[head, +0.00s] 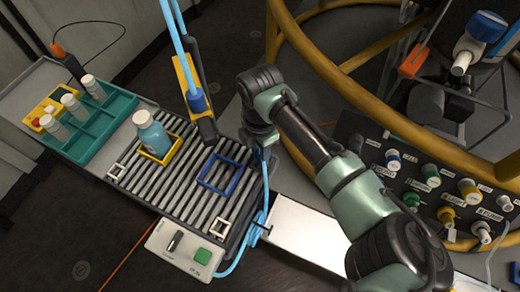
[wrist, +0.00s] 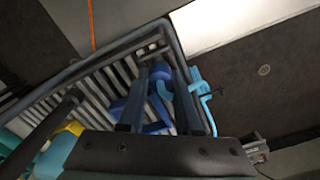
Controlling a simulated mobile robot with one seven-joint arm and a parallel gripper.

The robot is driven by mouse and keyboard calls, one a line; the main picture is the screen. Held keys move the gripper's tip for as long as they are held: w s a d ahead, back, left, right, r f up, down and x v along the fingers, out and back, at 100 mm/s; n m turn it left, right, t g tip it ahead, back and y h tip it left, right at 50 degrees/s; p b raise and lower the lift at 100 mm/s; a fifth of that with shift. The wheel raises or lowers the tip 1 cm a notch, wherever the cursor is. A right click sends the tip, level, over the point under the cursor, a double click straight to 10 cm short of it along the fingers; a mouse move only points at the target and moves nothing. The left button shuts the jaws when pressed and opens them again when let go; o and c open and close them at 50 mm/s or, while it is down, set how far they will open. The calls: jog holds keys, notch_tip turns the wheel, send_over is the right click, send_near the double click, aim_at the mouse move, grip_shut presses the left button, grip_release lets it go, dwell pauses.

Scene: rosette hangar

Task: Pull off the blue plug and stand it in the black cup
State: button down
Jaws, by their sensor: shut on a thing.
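My gripper (head: 263,150) points down above the right edge of the slatted tray. Its two dark fingers (wrist: 160,98) also show in the wrist view. From there the hose (head: 267,185) runs down the tray's right side. A blue fitting (head: 197,102) sits at the lower end of light-blue lines, against a yellow and black holder. A blue cap (head: 393,157) is on the labelled panel at right. I cannot tell which is the blue plug. I cannot make out a black cup.
The slatted tray (head: 180,205) bears a blue square frame (head: 220,175) and a blue bottle (head: 152,135) in a yellow frame. A teal rack (head: 112,112) with white-capped bottles is at left. Yellow rails (head: 335,75) curve behind my arm. A white board (head: 300,235) lies right of the tray.

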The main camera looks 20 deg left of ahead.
jog(key=shift+f, duration=0.15)
jog(key=shift+f+b, duration=0.5)
jog(key=shift+f, duration=0.3)
jog(key=c, duration=0.5)
grip_release()
jog(key=shift+f, duration=0.1)
jog(key=shift+s+d, duration=0.1)
jog(key=shift+c, duration=0.3)
jog(key=shift+o, duration=1.4)
jog(key=shift+f, duration=0.15)
jog(key=shift+o, duration=0.4)
jog(key=shift+r+p, duration=3)
jog(key=shift+r, duration=0.2)
